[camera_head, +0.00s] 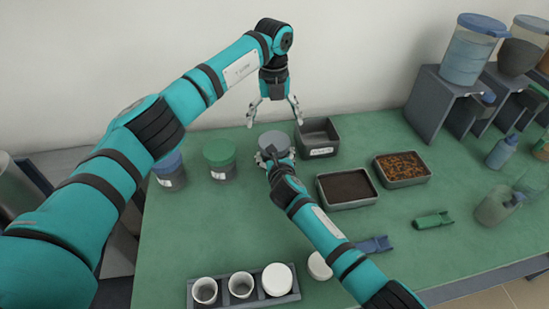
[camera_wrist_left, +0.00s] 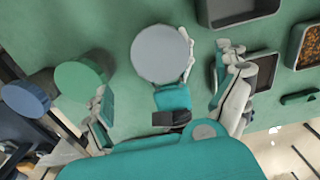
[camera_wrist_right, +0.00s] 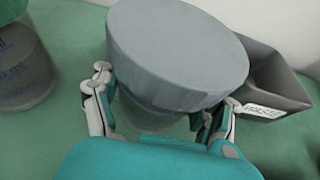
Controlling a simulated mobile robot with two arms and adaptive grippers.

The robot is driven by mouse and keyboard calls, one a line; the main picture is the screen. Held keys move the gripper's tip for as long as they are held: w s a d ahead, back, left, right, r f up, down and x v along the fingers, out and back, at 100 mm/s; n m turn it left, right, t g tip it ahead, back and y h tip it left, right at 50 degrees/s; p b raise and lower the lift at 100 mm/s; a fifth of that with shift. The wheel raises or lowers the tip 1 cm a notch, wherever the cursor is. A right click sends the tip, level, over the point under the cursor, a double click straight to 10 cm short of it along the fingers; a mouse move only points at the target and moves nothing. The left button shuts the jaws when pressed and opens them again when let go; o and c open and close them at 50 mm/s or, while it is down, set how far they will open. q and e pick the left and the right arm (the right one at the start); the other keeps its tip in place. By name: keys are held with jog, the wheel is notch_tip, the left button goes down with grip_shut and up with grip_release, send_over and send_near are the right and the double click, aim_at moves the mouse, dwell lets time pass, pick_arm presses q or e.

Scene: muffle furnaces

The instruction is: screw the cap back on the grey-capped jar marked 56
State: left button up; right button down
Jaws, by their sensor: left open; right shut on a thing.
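The grey-capped jar has a wide grey cap (camera_head: 274,141) on top of a clear body (camera_wrist_right: 145,115). The cap also shows from above in the left wrist view (camera_wrist_left: 160,54) and sits level on the jar; I cannot tell how tightly. The number on the jar is hidden. My right gripper (camera_wrist_right: 166,95) is shut around the jar body just below the cap, and it shows in the head view (camera_head: 275,158). My left gripper (camera_head: 274,118) is open and empty, pointing down above the cap, with its fingers spread wide and apart from it.
A green-capped jar (camera_head: 220,155) and blue-capped jar (camera_head: 168,168) stand at the left. A crucible rack (camera_head: 243,300) lies in front. The middle-left bench is clear.

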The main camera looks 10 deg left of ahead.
aim_at(274, 141)
pick_arm(q)
notch_tip(274, 141, down, 8)
jog(key=shift+r, duration=0.25)
jog(key=shift+c, duration=0.3)
jog(key=c, duration=1.1)
jog(key=m, duration=0.3)
jog(key=o, duration=1.2)
jog(key=shift+c, duration=0.2)
